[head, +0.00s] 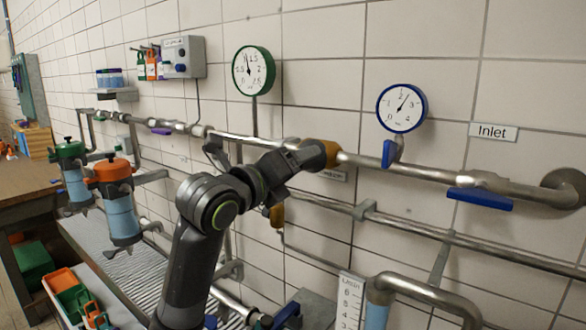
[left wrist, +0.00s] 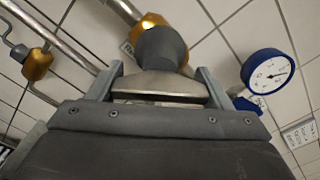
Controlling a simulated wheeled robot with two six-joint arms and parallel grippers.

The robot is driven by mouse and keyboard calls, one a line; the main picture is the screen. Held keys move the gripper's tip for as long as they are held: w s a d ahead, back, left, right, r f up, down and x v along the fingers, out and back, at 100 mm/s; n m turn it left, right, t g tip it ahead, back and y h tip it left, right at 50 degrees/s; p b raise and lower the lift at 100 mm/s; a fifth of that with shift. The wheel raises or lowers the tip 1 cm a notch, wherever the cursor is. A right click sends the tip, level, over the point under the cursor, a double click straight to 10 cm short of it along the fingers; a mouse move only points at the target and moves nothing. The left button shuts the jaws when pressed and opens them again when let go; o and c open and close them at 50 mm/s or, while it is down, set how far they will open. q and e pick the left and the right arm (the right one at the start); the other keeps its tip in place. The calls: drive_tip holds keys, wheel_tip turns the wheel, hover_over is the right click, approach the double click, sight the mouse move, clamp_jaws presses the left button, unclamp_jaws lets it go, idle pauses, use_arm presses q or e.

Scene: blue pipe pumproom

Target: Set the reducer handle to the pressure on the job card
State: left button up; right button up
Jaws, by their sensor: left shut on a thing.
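The reducer has a brass body (head: 329,153) on the upper steel pipe, with a dark knob-like handle (left wrist: 162,48) on it. My left gripper (left wrist: 160,82) is shut on the reducer handle; its two fingers stand on either side of the handle's pale metal end. In the head view my left gripper (head: 300,156) hides most of the handle. The green-rimmed gauge (head: 254,71) has its needle pointing nearly straight up, slightly left. The blue-rimmed gauge (head: 402,108) has its needle pointing up and right. I cannot make out a job card. My right gripper is not in view.
A blue lever (head: 480,199) lies along the pipe below the Inlet sign (head: 492,132). A second pipe (head: 400,224) runs below. Filter housings with orange (head: 108,168) and green (head: 68,149) tops stand left. A grey box (head: 184,57) hangs on the wall.

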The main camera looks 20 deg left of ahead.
use_arm(q)
drive_tip(key=o, duration=1)
drive_tip(key=b+v, duration=0.7)
drive_tip(key=v, duration=1)
drive_tip(key=shift+s+a+b, duration=0.1)
drive_tip(key=shift+s+b, duration=0.05)
drive_tip(key=shift+b, duration=0.15)
